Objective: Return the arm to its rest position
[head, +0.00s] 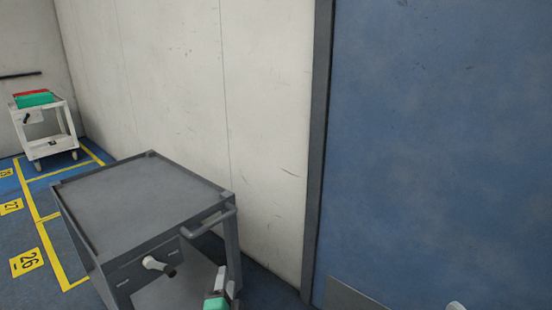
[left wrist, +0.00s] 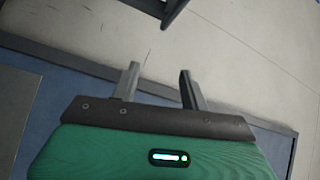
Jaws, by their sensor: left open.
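My left gripper (head: 225,282) shows at the bottom of the head view, in front of the grey cart's right front side. In the left wrist view my left gripper (left wrist: 158,80) has its two dark fingers apart, with nothing between them. Its green housing fills the bottom of that view. Most of the left arm is out of the head view. My right gripper is not in view. A small pale rounded piece at the bottom right edge of the head view is too cut off to identify.
A grey cart (head: 145,200) with a bare top stands close by; a white and dark device (head: 158,265) is on its front. A pale wall (head: 270,130) and blue door (head: 430,140) stand behind. A white cart (head: 45,140) with green and red bins is far left.

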